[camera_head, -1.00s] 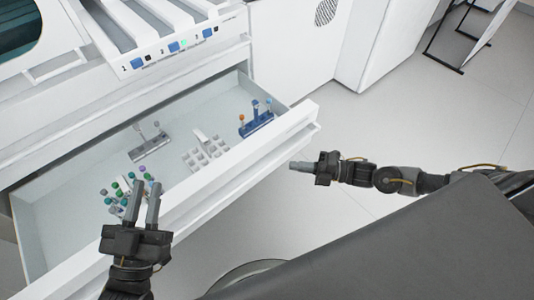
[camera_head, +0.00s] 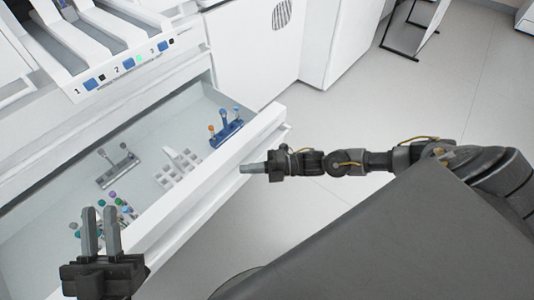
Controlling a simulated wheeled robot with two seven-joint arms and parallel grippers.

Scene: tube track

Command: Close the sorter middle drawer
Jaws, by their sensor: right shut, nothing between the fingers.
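The sorter's middle drawer (camera_head: 196,187) is pulled out, a white drawer with a grey inside. Inside lie a blue rack with tubes (camera_head: 227,130), a white grid rack (camera_head: 178,168), a grey rack (camera_head: 118,170) and a cluster of tubes with coloured caps (camera_head: 118,208). My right gripper (camera_head: 252,168) is shut and empty, its fingertips at the outer side of the drawer front near its right part; I cannot tell whether they touch. My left gripper (camera_head: 100,232) is over the drawer's near left part, its two fingers apart with nothing between them. It hides part of the drawer front and the tubes.
The sorter's upper deck with numbered lanes (camera_head: 128,62) stands above the drawer. A white cabinet (camera_head: 262,45) is to the right at the back.

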